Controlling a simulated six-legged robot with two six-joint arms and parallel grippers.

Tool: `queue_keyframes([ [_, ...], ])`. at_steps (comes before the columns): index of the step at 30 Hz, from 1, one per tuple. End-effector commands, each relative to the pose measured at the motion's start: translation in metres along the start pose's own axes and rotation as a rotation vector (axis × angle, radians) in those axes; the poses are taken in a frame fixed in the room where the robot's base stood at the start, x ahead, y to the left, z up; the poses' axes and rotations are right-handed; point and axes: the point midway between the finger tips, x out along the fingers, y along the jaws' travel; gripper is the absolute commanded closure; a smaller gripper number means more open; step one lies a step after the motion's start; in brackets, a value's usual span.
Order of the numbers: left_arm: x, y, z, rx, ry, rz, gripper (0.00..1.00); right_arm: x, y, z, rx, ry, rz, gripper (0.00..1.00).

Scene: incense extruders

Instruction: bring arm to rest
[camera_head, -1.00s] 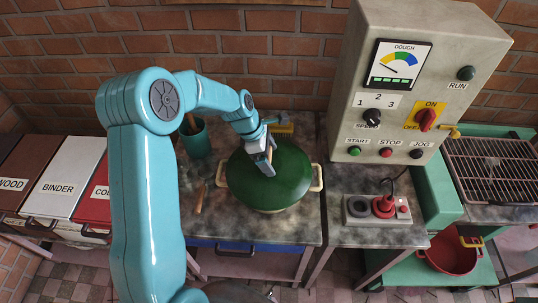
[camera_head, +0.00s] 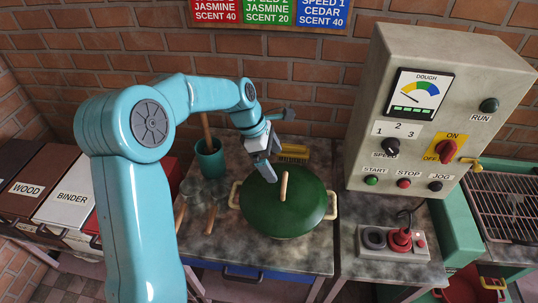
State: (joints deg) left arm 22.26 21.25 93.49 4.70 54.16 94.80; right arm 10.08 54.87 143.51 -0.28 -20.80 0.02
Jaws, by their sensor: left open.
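My left arm comes in from the left and reaches over the worktable (camera_head: 225,240). My left gripper (camera_head: 267,169) is open and empty, just behind and left of the handle of the green lid (camera_head: 262,205). The light wooden lid handle (camera_head: 284,186) stands clear of the fingers. The lid sits on a round pot with cream side handles (camera_head: 234,195); the inside is hidden. My right gripper is not in view.
A yellow brush (camera_head: 294,153) lies behind the pot. The control box (camera_head: 440,110) and a small base with a red knob (camera_head: 400,240) are at right. WOOD (camera_head: 35,180) and BINDER (camera_head: 72,195) bins are left.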

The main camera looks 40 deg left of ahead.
Motion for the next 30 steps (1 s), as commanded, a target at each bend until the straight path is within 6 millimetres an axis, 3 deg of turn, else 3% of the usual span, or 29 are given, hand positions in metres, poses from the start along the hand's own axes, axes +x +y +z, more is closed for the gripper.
queue_keyframes([
  [7, -0.025, 0.000, 0.000, 0.000, 0.000, 0.000, 0.00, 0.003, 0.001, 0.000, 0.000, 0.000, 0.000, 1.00],
  [30, -0.026, -0.002, -0.001, 0.000, 0.000, -0.001, 0.00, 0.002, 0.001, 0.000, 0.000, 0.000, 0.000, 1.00],
])
